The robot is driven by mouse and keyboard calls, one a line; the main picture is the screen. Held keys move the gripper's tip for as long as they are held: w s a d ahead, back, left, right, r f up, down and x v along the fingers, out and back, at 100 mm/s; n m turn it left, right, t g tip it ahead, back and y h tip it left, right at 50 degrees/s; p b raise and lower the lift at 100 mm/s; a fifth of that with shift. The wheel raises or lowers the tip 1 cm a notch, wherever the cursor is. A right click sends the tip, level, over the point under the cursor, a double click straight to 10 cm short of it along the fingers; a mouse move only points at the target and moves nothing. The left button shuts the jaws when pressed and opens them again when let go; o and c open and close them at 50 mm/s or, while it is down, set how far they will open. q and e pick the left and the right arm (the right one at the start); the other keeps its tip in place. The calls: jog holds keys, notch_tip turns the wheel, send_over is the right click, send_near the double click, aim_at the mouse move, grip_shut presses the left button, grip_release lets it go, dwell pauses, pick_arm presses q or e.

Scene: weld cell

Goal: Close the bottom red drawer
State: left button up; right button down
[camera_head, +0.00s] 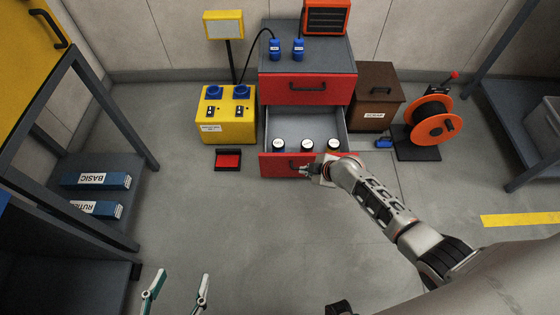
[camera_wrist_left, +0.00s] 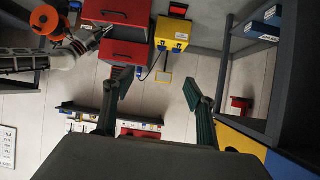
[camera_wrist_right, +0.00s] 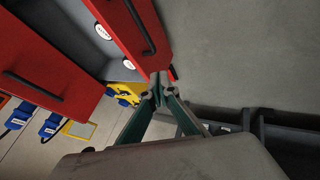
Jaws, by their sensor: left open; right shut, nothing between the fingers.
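The bottom red drawer (camera_head: 276,165) is pulled open from the cabinet, with several white-topped cans (camera_head: 306,146) standing in it. The top red drawer (camera_head: 310,89) above it is shut. My right gripper (camera_head: 305,172) is shut and empty at the bottom drawer's front, by its right half. In the right wrist view, its fingertips (camera_wrist_right: 162,80) are close to the red front's edge, near the black handle (camera_wrist_right: 140,25); I cannot tell if they touch. My left gripper (camera_head: 176,290) is open and empty over the floor at the front left. It also shows in the left wrist view (camera_wrist_left: 150,95).
A yellow box (camera_head: 228,118) with blue sockets stands left of the cabinet, and a small black-and-red tray (camera_head: 228,160) lies before it. A brown scrap box (camera_head: 378,92) and an orange cable reel (camera_head: 434,125) stand to the right. The floor before the drawer is clear.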

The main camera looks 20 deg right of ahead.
jog(key=b, duration=0.3)
send_near(293, 168)
jog(key=a+f, duration=0.1)
jog(key=a, duration=0.1)
jog(key=w+f+b, duration=0.1)
jog(key=w, duration=0.1)
jog(key=w+f+b, duration=0.1)
jog(key=b, duration=0.1)
jog(key=w+f+b, duration=0.1)
jog(key=w, duration=0.1)
jog(key=shift+w+a+f, duration=0.1)
jog(key=shift+w+a, duration=0.1)
jog(key=shift+w, duration=0.15)
jog(key=shift+w+d+b, duration=0.1)
jog(key=shift+w+b, duration=0.2)
jog(key=shift+w, duration=0.1)
pick_arm(q)
jog(key=s+d+n+t+h, duration=0.1)
jog(key=d+n, duration=0.5)
jog(key=d, duration=0.1)
jog(key=shift+d+r+h, duration=0.2)
jog(key=shift+d+h, duration=0.1)
jog(key=shift+d, duration=0.05)
pick_arm(e)
jog(key=shift+r, duration=0.25)
